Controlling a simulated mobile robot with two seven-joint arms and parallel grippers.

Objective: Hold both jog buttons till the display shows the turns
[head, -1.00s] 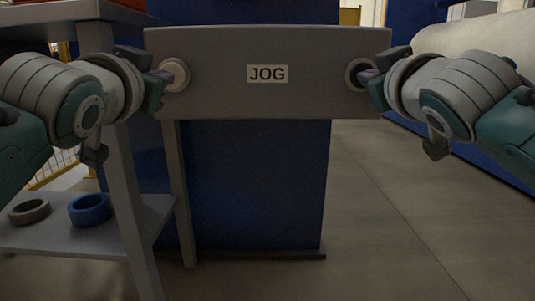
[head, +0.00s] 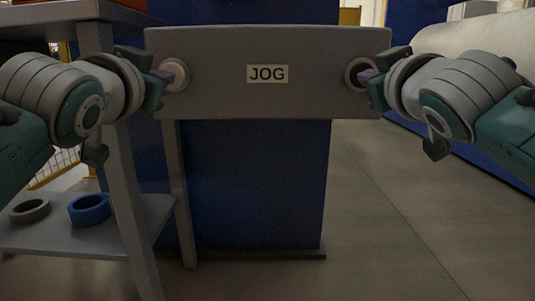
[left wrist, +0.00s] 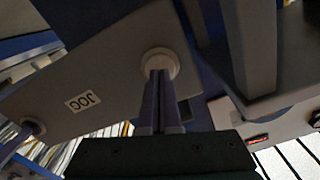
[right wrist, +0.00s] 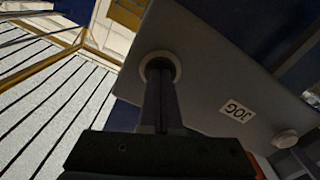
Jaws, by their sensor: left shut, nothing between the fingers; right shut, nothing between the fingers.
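A grey panel (head: 220,95) with a JOG label (head: 267,74) faces me in the head view. A pale round jog button (head: 178,70) is at its left end and another round jog button (head: 354,72) at its right end. My left gripper (head: 164,76) is shut, its tips at the left button; in the left wrist view they meet the pale button face (left wrist: 160,58). My right gripper (head: 368,76) is shut, its tips at the right button; in the right wrist view they reach into the dark middle of its pale ring (right wrist: 174,62). I see no turns display.
A grey stand (head: 125,200) at the left has a low shelf holding a blue ring (head: 90,209) and a brown ring (head: 29,211). A blue cabinet (head: 255,190) is behind the panel. A large pale roll (head: 480,45) is at the right. The floor at the right is clear.

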